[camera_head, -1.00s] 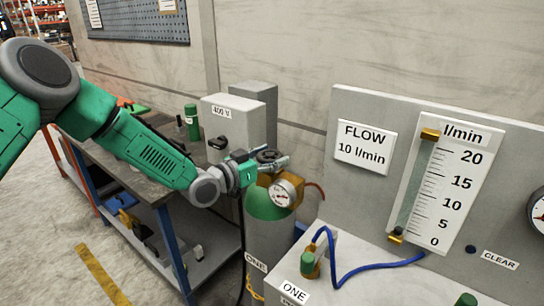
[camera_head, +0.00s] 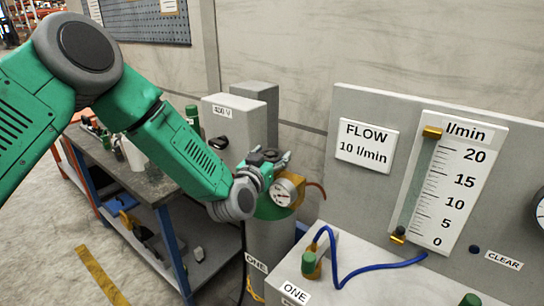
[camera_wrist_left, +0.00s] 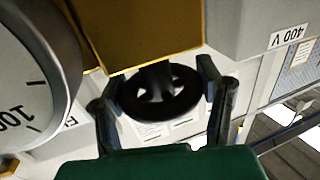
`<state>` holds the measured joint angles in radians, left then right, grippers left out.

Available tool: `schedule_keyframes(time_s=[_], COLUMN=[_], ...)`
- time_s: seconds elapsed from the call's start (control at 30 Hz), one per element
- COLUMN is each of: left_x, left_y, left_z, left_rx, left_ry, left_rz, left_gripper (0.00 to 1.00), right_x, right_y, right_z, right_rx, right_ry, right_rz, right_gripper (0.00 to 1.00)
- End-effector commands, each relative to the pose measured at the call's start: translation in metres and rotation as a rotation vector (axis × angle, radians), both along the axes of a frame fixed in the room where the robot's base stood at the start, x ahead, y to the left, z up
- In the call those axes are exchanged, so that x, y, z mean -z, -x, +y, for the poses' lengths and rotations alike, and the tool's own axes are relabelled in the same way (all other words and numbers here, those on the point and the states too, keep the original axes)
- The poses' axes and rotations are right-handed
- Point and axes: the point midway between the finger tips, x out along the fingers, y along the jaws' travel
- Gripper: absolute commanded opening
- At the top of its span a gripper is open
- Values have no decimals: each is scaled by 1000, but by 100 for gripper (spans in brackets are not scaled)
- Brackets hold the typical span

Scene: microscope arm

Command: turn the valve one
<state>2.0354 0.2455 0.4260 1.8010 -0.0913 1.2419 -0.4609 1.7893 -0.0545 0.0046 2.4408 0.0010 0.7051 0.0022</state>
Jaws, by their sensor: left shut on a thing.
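The valve one handwheel is a black spoked wheel (camera_wrist_left: 158,92) between my left gripper's fingers in the left wrist view. In the head view the dark wheel (camera_head: 262,157) sits on top of the gas cylinder (camera_head: 272,235) labelled ONE, beside a brass block with a round gauge (camera_head: 284,191). My left gripper (camera_head: 270,165) is shut on the wheel, one finger at each side of its rim; it also shows in the left wrist view (camera_wrist_left: 165,110). My arm reaches in from the left. My right gripper is not in view.
A grey 400 V box (camera_head: 228,130) stands close behind the arm. A workbench (camera_head: 130,175) with bottles is at the left. At the right is a panel with a flow sign (camera_head: 365,145), a l/min scale (camera_head: 436,190) and a blue hose (camera_head: 375,268).

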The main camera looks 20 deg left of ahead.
Motion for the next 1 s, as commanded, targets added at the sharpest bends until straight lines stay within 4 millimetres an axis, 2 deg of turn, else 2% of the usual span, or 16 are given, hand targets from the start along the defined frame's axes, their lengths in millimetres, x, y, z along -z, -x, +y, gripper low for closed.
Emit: schedule_keyframes(time_s=[0.03,0.1,0.13,0.2,0.47,0.57,0.67,1.0], left_x=[-6,-7,-7,-6,-4,-3,-2,-2], left_y=[-3,-3,-3,-3,0,7,22,91], left_z=[1,1,1,1,1,1,2,8], left_rx=[-4,-4,-4,-3,-1,1,1,1], left_ry=[1,1,1,2,1,0,1,1], left_rz=[-14,-14,-15,-14,-7,-5,-4,-4], left_gripper=[31,31,64,81,81,81,81,81], right_x=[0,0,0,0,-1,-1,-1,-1], right_y=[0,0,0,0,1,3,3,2], right_z=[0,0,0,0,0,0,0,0], right_rx=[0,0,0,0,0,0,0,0], right_ry=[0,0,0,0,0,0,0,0], right_rz=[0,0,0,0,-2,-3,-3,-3], right_gripper=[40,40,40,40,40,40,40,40])
